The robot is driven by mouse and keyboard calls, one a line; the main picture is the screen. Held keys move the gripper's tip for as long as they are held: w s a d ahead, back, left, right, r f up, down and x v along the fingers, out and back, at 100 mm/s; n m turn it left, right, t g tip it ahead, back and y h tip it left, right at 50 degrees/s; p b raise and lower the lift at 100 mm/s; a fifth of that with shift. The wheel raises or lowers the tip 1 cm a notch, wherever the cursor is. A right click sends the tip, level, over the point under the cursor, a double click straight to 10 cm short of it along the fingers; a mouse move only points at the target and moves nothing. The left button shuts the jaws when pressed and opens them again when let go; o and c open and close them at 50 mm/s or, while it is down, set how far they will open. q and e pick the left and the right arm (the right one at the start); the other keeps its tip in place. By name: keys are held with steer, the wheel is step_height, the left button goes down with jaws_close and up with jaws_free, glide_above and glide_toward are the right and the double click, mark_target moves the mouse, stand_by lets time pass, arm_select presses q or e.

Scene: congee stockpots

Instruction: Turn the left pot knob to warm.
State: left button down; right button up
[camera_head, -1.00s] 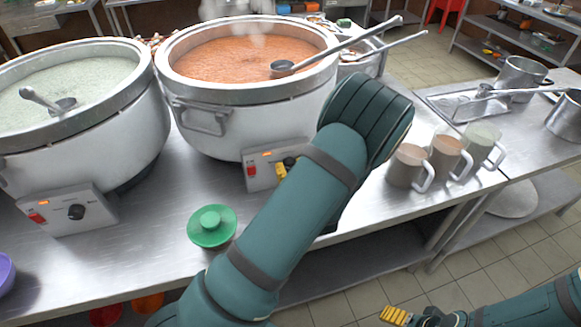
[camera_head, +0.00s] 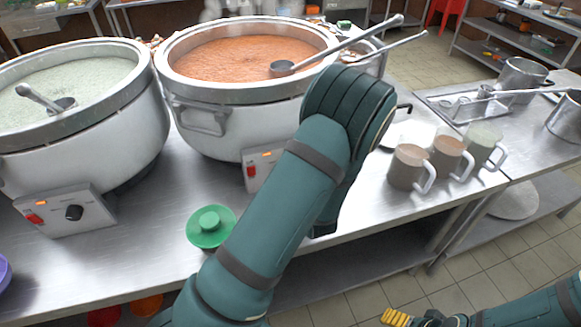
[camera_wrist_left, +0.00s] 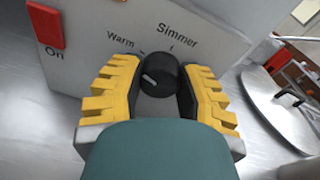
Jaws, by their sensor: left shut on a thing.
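Two large white pots stand on the counter: the left pot (camera_head: 80,125) holds pale green congee and the other pot (camera_head: 240,110) holds orange congee. The left pot's black knob (camera_head: 74,212) is on its front panel, with no gripper near it. My left gripper (camera_wrist_left: 155,90) is shut on the black knob (camera_wrist_left: 160,72) of the orange-congee pot, with a yellow finger on either side. That knob's white mark points up and left, towards the Warm side; Simmer is printed to the right. My left arm hides this knob in the head view. My right gripper (camera_head: 395,317) is at the bottom edge, partly cut off.
Several filled mugs (camera_head: 408,168) stand right of my left arm. A silver lid (camera_wrist_left: 280,105) lies right of the panel. Ladles rest in the pots, with one long handle (camera_head: 350,40) reaching right.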

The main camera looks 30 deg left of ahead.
arm_select(q)
steer(key=c, duration=0.5)
jaws_free()
steer(key=v, duration=1.2)
